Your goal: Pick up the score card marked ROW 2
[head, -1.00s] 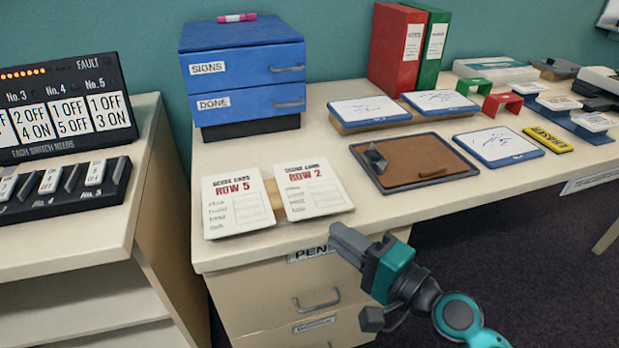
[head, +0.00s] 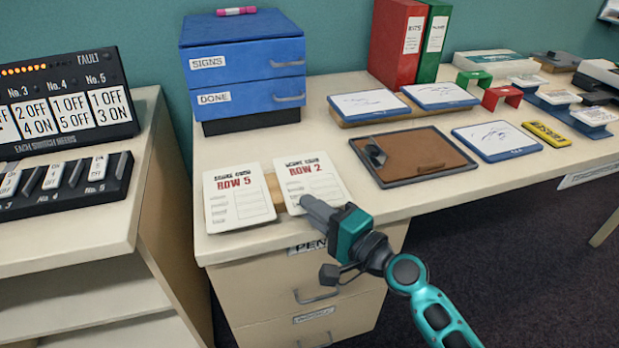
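The white score card marked ROW 2 (head: 312,175) lies at the front left of the desk, leaning on a tan wooden rest. The score card marked ROW 5 (head: 237,200) lies just left of it. My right gripper (head: 308,203) reaches in from the lower right. Its grey fingers overlap the lower part of the ROW 2 card in the head view and hide a little of it. I cannot tell whether they touch the card, or whether they are apart or closed. My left gripper is out of view.
A blue drawer unit (head: 243,60) stands behind the cards. A brown clipboard (head: 425,155) lies to their right, with whiteboards and red and green binders (head: 398,40) beyond. A switch panel (head: 65,110) stands on the left cabinet. Drawers (head: 285,285) are below the desk front.

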